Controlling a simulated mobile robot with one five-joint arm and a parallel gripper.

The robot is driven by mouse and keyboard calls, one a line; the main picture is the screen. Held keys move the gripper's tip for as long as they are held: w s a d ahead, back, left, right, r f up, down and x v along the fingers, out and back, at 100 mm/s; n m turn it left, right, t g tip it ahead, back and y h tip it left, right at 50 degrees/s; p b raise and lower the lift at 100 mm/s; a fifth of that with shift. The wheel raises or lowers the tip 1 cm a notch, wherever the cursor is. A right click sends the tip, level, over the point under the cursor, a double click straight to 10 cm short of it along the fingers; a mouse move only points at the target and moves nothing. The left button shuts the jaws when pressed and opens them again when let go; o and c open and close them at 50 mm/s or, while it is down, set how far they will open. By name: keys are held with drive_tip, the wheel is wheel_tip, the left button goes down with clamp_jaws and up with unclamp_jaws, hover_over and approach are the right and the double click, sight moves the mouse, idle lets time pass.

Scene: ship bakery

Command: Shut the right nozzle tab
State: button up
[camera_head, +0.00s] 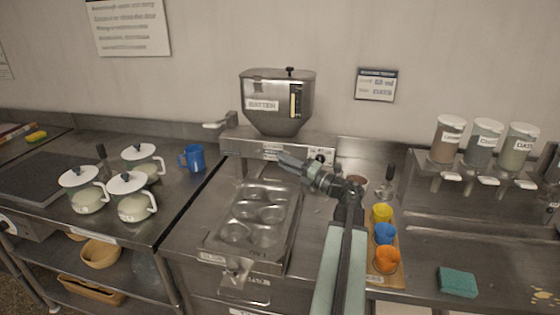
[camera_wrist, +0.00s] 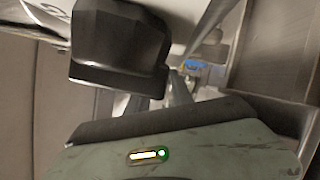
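A steel batter hopper (camera_head: 277,112) stands on the back counter, above a panel with a dark knob. No nozzle tab is clearly visible on it, and my gripper covers part of the area below the panel. To the right, three labelled dispensers (camera_head: 483,143) hang on a rack, with small pale tabs beneath; the rightmost tab (camera_head: 526,185) is under the dispenser at far right. Which tab is the right nozzle tab I cannot tell. My gripper (camera_head: 285,161) points left in front of the hopper panel, above the muffin tray's back end. Its opening is unclear; it holds nothing visible.
A muffin tray (camera_head: 290,231) lies below the hopper. Several lidded white pots (camera_head: 134,208) and a blue mug (camera_head: 192,158) stand on the left counter; blue also shows in the wrist view. Coloured cups (camera_head: 385,234) sit right of my arm. A teal sponge (camera_head: 457,281) lies front right.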

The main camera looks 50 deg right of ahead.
drive_tip(key=shift+w+a, duration=0.1)
drive_tip(key=shift+w, duration=0.05)
clamp_jaws()
drive_tip(key=shift+r, duration=0.1)
drive_tip(key=shift+a+r+m+p, duration=0.15)
drive_tip(key=shift+r+m+p, duration=0.05)
drive_tip(key=shift+m+p, duration=0.5)
drive_tip(key=m+p, duration=0.1)
drive_tip(key=p, duration=0.1)
drive_tip(key=r+m+g+p, duration=0.1)
drive_tip(key=shift+r+m+h+p, duration=0.1)
drive_tip(key=shift+m+h+p, duration=0.2)
drive_tip(key=shift+m+p, duration=0.1)
drive_tip(key=m+p, duration=0.1)
drive_tip(key=m+g+p, duration=0.1)
drive_tip(key=p, duration=0.1)
drive_tip(key=shift+r+m+g, duration=0.3)
drive_tip(key=shift+r+m, duration=0.05)
drive_tip(key=shift+m, duration=0.05)
drive_tip(key=shift+r+m+g+p, duration=0.15)
drive_tip(key=shift+m+g+p, duration=0.25)
drive_tip(key=shift+m+p, duration=0.55)
